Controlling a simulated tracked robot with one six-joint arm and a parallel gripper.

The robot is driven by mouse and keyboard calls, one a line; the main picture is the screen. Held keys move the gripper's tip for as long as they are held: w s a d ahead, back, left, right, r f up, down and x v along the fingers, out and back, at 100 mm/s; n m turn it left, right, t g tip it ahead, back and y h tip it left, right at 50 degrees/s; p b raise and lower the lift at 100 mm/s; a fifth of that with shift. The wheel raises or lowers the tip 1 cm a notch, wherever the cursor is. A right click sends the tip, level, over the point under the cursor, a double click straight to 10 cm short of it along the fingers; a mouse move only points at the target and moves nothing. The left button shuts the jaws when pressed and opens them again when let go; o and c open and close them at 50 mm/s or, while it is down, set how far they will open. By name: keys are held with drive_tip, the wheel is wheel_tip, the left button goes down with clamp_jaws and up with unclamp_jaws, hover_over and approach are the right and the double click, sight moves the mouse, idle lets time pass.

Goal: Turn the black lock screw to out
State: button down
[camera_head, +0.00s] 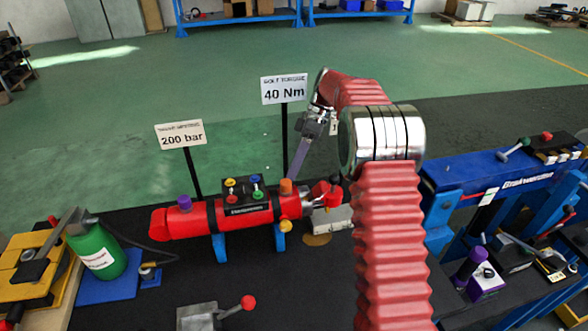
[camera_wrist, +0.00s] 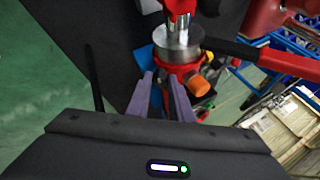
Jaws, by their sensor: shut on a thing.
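A red hydraulic cylinder (camera_head: 205,217) lies on blue supports on the black bench in the head view. Its orange knob (camera_head: 286,187) stands on top near the right end. My gripper (camera_head: 293,176) comes down behind that end, its grey-purple fingers slanting to the lower left. In the wrist view my gripper (camera_wrist: 160,77) has its fingertips at the cylinder's red collar (camera_wrist: 184,70), next to the orange knob (camera_wrist: 197,86). The fingers are shut on the black lock screw with a narrow gap between them. The screw is hidden at the fingertips, so I cannot tell how far it is turned.
The 200 bar sign (camera_head: 181,135) and 40 Nm sign (camera_head: 284,89) stand on thin black posts close behind the cylinder. A green bottle (camera_head: 98,252) stands left. A red-knobbed lever (camera_head: 247,302) is in front. A blue stand (camera_head: 500,168) fills the right.

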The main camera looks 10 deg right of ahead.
drive_tip(key=shift+d, duration=0.1)
drive_tip(key=c, duration=1.6)
unclamp_jaws()
